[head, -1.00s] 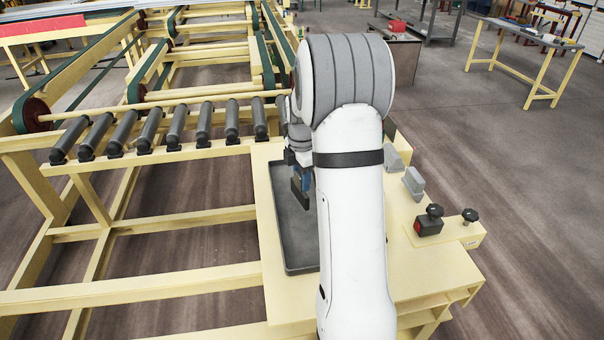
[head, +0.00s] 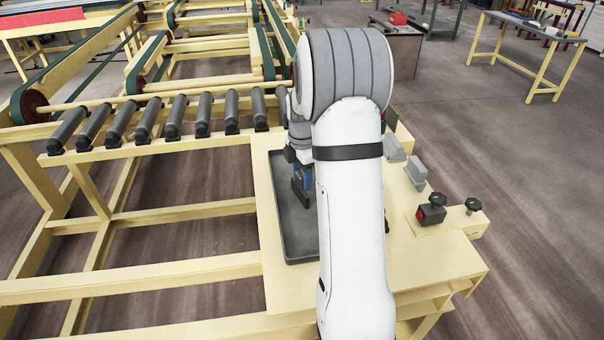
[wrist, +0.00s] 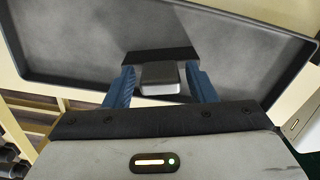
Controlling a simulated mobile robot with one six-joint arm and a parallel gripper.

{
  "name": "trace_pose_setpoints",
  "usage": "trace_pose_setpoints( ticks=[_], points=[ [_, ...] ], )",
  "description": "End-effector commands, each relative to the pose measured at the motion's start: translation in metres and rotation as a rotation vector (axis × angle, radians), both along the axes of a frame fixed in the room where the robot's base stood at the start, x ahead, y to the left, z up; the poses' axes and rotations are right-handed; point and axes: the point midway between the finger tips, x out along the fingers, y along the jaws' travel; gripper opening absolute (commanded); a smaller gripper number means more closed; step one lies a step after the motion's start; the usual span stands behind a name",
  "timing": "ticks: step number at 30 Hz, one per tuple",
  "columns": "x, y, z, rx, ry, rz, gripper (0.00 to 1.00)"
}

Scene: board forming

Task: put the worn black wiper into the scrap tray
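The worn black wiper (wrist: 160,56) shows in the wrist view as a dark strip with a grey block (wrist: 160,78) behind it, between the blue fingers. In the head view, the gripper (head: 302,184) and the dark strip are over the shallow dark grey scrap tray (head: 299,245). My white arm hides the tray's right side. The tray's floor and rim (wrist: 60,75) fill much of the wrist view. I cannot tell whether the wiper touches the tray floor.
The tray lies on a pale yellow table (head: 440,262). Grey blocks (head: 416,170) and a dark box with a red button (head: 431,211) stand right of my arm. A row of black rollers (head: 174,117) is at the left. The tray's visible floor is clear.

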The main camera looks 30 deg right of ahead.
Motion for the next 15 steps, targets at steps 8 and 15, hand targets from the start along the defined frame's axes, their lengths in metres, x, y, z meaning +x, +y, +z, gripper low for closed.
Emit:
trace_pose_setpoints(
  ticks=[8, 15],
  points=[
    [0.000, 0.000, 0.000, 0.000, 0.000, -0.001, 0.63],
    [0.000, -0.001, 0.011, -0.001, -0.002, -0.001, 0.63]
  ],
)
